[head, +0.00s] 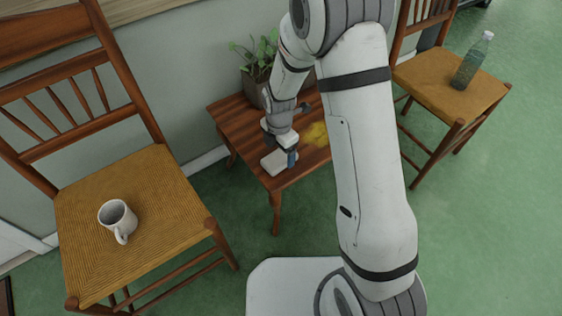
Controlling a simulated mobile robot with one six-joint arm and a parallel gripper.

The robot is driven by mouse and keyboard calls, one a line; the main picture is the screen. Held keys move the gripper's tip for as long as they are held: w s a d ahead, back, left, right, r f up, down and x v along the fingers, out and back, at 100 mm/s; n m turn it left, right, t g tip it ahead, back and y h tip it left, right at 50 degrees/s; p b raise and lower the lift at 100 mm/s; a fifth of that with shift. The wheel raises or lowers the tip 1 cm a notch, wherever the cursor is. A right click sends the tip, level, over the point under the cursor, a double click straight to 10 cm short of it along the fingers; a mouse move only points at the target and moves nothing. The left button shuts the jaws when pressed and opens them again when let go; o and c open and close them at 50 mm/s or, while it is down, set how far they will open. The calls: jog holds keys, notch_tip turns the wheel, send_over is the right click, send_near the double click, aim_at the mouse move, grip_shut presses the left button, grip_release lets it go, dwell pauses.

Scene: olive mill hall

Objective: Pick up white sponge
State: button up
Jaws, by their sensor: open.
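The white sponge (273,163) lies flat near the front left corner of the small wooden table (222,107). My gripper (281,152) is open, low over the table and right at the sponge. It covers part of the sponge's right side. I cannot tell from this view whether the fingers touch the sponge or stand around it.
A yellow item (317,134) and a potted plant (254,92) share the table. A chair (150,190) with a white mug (117,219) stands at left. Another chair (425,88) with a bottle (472,62) stands at right. Green floor is free at right.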

aim_at(279, 156)
notch_tip(279, 156, down, 3)
jog(key=shift+b, duration=0.4)
jog(key=shift+r, duration=0.1)
jog(key=shift+c, duration=0.2)
jog(key=c, duration=1)
notch_tip(279, 156, up, 10)
jog(key=p, duration=0.4)
